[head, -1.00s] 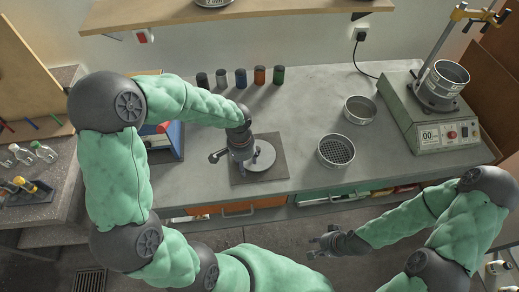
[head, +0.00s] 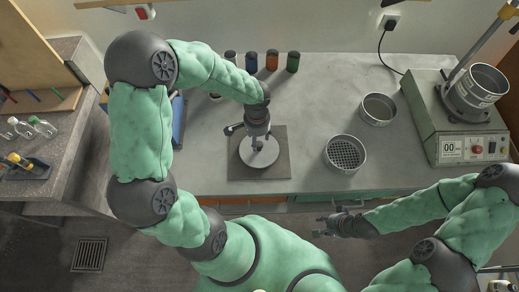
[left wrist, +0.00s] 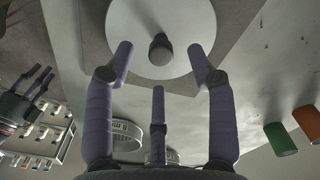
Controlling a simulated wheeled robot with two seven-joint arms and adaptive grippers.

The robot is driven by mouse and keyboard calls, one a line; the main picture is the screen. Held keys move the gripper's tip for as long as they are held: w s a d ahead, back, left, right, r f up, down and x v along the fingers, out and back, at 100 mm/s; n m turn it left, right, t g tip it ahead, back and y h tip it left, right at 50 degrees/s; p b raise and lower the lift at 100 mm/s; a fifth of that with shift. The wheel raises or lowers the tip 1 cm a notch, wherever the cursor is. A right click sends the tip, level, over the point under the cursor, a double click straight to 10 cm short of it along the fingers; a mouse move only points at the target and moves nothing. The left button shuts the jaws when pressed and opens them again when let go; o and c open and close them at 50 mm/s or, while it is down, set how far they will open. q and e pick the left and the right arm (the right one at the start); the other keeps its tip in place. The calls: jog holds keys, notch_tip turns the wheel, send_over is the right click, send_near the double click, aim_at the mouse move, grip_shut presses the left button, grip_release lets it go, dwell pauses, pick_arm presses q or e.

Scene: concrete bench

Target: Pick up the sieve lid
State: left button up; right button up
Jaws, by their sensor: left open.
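The sieve lid (head: 265,158) is a pale round disc with a dark knob, lying flat on a dark square mat (head: 279,171) on the bench. In the left wrist view the lid (left wrist: 180,20) fills the top middle, its knob showing between the fingers. My left gripper (head: 255,146) is over the lid, pointing down and partly covering it. It is open and empty, its three fingers spread around the knob's line, apart from it as far as I can tell. My right gripper (head: 325,225) is open and empty in front of the bench edge; it also shows in the left wrist view (left wrist: 42,80).
A mesh sieve (head: 345,153) and another round pan (head: 378,109) stand to the right of the mat. A shaker machine (head: 462,135) carrying a sieve is at the far right. Several coloured jars (head: 271,62) line the back. Bench between mat and mesh sieve is clear.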

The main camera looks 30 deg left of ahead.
aim_at(259, 144)
pick_arm(q)
jog(key=shift+f, duration=0.6)
jog(key=f, duration=0.1)
jog(key=f+b, duration=0.1)
jog(key=f, duration=0.2)
jog(key=shift+w+d+b, duration=0.2)
jog(key=shift+w+b, duration=0.1)
jog(key=shift+b, duration=0.05)
grip_shut()
